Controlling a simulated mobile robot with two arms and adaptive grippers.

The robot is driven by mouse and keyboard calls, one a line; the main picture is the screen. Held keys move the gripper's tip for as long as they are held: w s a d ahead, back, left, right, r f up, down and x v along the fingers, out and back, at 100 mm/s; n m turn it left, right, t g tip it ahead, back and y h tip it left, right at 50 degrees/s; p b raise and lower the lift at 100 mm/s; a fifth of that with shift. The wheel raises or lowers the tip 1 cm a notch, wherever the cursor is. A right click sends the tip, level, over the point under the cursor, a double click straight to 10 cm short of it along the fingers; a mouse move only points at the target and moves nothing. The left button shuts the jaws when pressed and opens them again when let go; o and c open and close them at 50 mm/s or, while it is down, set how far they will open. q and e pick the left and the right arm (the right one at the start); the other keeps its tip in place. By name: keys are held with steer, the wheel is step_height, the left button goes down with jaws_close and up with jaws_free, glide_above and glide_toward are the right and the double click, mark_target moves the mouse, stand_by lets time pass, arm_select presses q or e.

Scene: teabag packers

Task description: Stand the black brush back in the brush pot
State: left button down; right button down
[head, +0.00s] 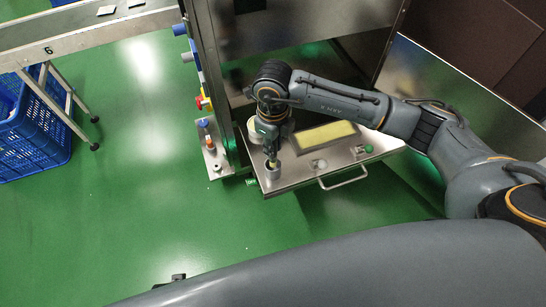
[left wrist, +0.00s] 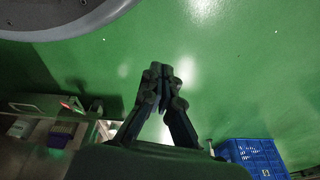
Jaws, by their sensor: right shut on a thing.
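The brush pot (head: 272,173) is a small grey metal cylinder at the front left corner of the steel shelf. My right gripper (head: 271,153) points down just over the pot's mouth and is shut on the black brush. The brush is small and dark here and mostly hidden by the fingers, so I cannot tell how deep it is in the pot. My left gripper (left wrist: 165,76) shows in the left wrist view with its fingertips together, empty, over the green floor.
The steel shelf (head: 290,183) also carries a framed yellow pad (head: 327,134), a green button (head: 368,148) and a front handle (head: 345,183). A machine post with coloured knobs (head: 200,102) stands left.

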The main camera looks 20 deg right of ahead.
steer(key=shift+f, duration=0.45)
step_height(320, 180, down, 4)
steer(key=shift+r, duration=0.1)
steer(key=c, duration=1.2)
jaws_free()
arm_select(q)
steer(key=shift+w+r, duration=0.2)
steer(key=shift+r, duration=0.55)
steer(key=shift+w, duration=0.1)
arm_select(e)
steer(key=shift+b, duration=0.3)
steer(key=shift+r, duration=0.6)
arm_select(q)
steer(key=s+f, duration=0.1)
steer(key=s+f+p, duration=0.1)
steer(key=f, duration=0.1)
steer(key=shift+s+f, duration=0.2)
arm_select(e)
step_height(320, 180, up, 12)
steer(key=shift+s+a+r, duration=0.1)
steer(key=shift+a, duration=0.05)
